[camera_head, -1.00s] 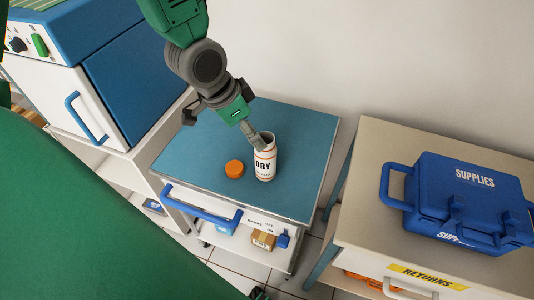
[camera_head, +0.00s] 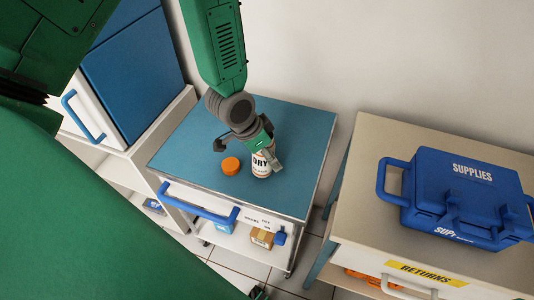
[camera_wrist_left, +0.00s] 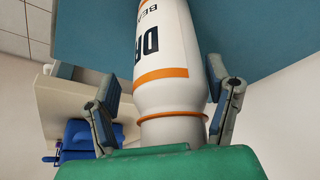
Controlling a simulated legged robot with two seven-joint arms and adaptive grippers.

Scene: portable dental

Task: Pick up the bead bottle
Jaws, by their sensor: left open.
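The bead bottle (camera_head: 262,169) is white with orange bands and a dark "DRY" label, and stands upright on the blue-topped cart (camera_head: 300,145). My left gripper (camera_head: 249,152) is over its upper part, with its arm coming down from the top. In the left wrist view the bottle (camera_wrist_left: 168,60) is between the two open fingers of my left gripper (camera_wrist_left: 163,105). The right-hand finger is close to the bottle; a clear gap shows on the other side. The bottle's top is hidden by the gripper. My right gripper does not show.
An orange cap (camera_head: 231,166) lies just left of the bottle. A blue handle (camera_head: 198,204) sticks out from the cart's front. A beige table at right (camera_head: 375,150) carries a blue supplies case (camera_head: 470,195). A blue-and-white cabinet (camera_head: 140,75) stands at left.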

